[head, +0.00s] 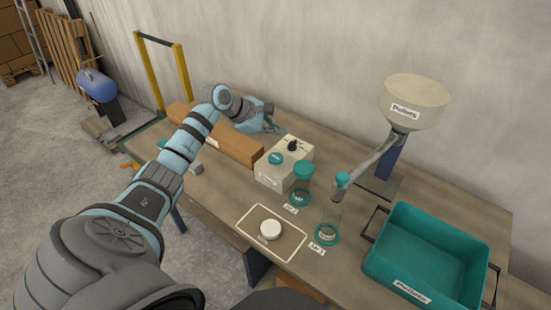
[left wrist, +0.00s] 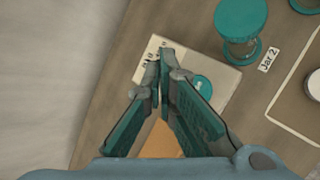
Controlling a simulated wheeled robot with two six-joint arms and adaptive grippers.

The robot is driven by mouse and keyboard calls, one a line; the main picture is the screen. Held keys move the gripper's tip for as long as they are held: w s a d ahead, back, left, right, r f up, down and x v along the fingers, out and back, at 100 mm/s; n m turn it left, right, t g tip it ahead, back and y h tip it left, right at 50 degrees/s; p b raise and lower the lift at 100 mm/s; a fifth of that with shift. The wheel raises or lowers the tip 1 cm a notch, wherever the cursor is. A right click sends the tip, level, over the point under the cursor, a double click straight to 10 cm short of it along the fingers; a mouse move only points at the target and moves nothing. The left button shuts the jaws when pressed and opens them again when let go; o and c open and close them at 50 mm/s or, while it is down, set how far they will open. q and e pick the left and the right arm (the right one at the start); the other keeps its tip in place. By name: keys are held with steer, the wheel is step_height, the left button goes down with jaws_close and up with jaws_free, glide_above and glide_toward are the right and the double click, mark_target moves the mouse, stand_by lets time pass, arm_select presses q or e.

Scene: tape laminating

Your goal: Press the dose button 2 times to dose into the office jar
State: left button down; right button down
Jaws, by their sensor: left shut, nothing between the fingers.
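The left wrist view also shows the box (left wrist: 222,72) and teal button (left wrist: 203,88). My left gripper (head: 279,130) is shut and empty, above and behind the box, apart from the button. Its closed fingertips (left wrist: 165,58) overlap the box in the left wrist view. Another clear jar (head: 332,213) stands under the spout. I cannot tell which is the office jar.
A pellet hopper (head: 415,101) with a slanted tube stands at the back right. A teal bin (head: 388,279) is at the right. A white round piece (head: 270,229) lies on an outlined mat (head: 252,216) in front. A long brown carton (head: 226,142) lies left of the box.

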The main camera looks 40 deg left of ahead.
mark_target(276, 159)
arm_select(q)
step_height(276, 159, down, 7)
steer(key=b, duration=0.5)
steer(key=shift+f, duration=0.35)
steer(key=shift+b, duration=0.3)
stand_by(0.5)
steer(key=shift+f+b, duration=0.4)
steer(key=shift+b, duration=0.05)
steer(key=shift+f+b, duration=0.55)
steer(key=shift+b, duration=0.05)
stand_by(0.6)
steer(key=shift+r, duration=0.1)
steer(key=shift+r+p, duration=0.6)
steer(key=shift+r, duration=0.25)
